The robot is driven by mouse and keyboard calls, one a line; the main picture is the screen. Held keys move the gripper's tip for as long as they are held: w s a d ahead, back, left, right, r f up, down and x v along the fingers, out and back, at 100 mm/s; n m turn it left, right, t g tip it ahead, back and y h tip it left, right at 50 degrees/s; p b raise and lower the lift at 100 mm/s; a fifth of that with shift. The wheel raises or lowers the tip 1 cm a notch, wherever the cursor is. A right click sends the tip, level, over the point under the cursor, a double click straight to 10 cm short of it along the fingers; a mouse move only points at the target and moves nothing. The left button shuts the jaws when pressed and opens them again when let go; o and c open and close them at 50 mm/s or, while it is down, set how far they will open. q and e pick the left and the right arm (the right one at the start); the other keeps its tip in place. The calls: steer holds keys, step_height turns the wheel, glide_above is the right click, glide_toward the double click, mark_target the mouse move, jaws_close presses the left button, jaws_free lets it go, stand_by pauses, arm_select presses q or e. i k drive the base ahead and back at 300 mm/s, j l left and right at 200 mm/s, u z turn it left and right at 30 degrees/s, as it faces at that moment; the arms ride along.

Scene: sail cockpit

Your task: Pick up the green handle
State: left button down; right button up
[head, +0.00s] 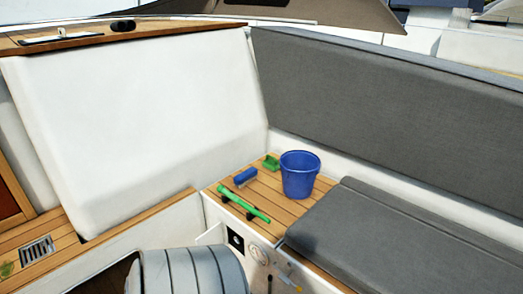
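The green handle (243,204) is a straight green bar with dark parts under it. It lies slantwise near the front edge of the slatted wooden seat (292,207) in the cockpit corner. A blue brush-like block (246,177) lies just behind it. A small green item (271,163) lies farther back, and a blue bucket (299,175) stands upright to the right. Neither of my grippers is in the head view.
Grey cushions line the bench (375,240) and backrest (370,110) on the right. A white bulkhead (140,130) rises at the left. A ribbed grey rounded object (190,271) stands below the seat. A drain grate (37,250) is in the wooden ledge at left.

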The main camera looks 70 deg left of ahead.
mark_target(221, 188)
steer(key=u, duration=0.4)
steer(key=l+u, duration=0.1)
steer(key=u, duration=0.25)
steer(key=i+l+u, duration=0.1)
steer(key=u, duration=0.3)
steer(key=l+u, duration=0.1)
steer(key=u, duration=0.25)
steer(key=j+u, duration=0.25)
steer(key=u, duration=0.15)
steer(key=j+u, duration=0.25)
steer(key=u, duration=0.15)
steer(key=i+l, duration=0.05)
